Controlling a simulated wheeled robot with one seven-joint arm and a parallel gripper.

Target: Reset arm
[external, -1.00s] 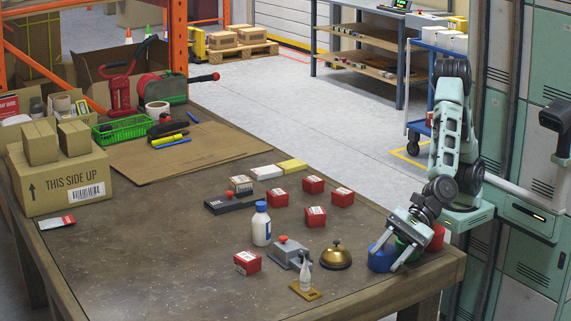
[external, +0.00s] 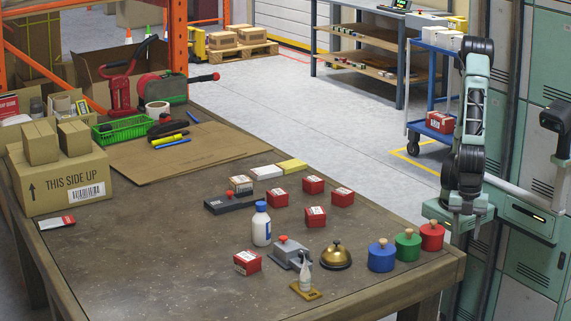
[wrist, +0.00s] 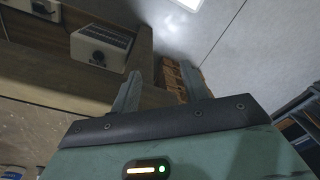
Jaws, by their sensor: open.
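My arm is folded beside the table's right end in the external view, and my gripper (wrist: 160,88) hangs low there. Its fingertips are hard to make out in the external view. In the wrist view the two fingers stand apart with nothing held between them. The blue (external: 381,257), green (external: 407,246) and red (external: 432,237) canisters with wooden knobs stand upright in a row at the table's right corner. My gripper is apart from them.
The table (external: 150,265) carries several red boxes, a white bottle (external: 261,225), a brass bell (external: 336,257) and a grey device with a red button (external: 290,250). Lockers (external: 530,205) stand close on the right. A blue cart (external: 432,125) stands behind my arm.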

